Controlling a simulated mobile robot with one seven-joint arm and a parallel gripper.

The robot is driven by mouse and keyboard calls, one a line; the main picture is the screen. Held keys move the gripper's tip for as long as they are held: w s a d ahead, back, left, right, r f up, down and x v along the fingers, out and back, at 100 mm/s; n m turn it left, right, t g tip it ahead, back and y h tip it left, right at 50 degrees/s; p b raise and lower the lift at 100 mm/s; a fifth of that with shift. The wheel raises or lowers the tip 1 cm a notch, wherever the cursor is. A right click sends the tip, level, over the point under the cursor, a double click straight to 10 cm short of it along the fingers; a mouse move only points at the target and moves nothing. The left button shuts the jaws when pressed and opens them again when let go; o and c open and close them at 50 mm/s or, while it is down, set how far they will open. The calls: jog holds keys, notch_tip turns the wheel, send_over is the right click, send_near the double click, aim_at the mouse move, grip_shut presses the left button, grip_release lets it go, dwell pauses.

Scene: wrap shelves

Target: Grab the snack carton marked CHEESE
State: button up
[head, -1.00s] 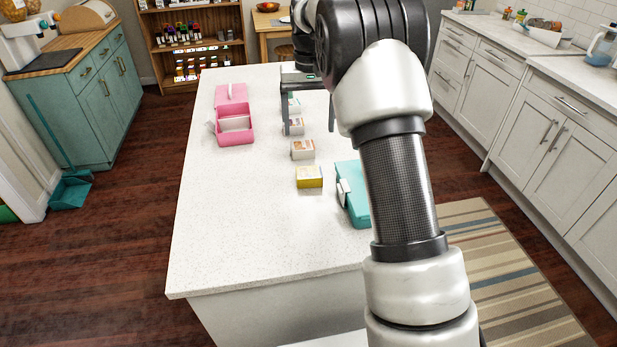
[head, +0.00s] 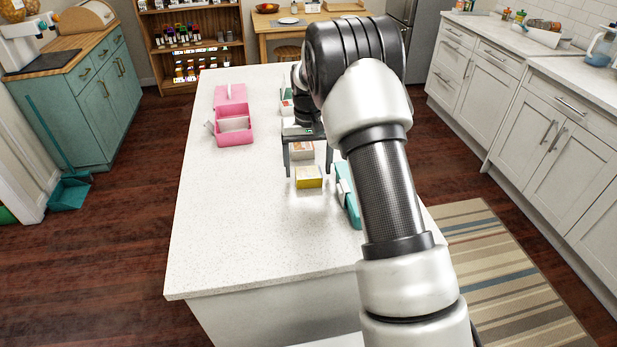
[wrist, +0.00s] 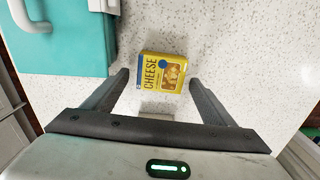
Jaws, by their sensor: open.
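The yellow CHEESE carton (wrist: 162,73) lies between and just beyond my open fingers in the wrist view, its label readable. In the wrist view my gripper (wrist: 160,85) is empty. I cannot tell how high the fingertips are above the counter.
A teal box (head: 347,196) with a white handle stands right of the carton; it also shows in the wrist view (wrist: 62,40). A pink open box (head: 234,138) is at the left. More small cartons (head: 287,106) stand farther back. The counter's near part is clear.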

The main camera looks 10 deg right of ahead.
jog(key=c, duration=1.2)
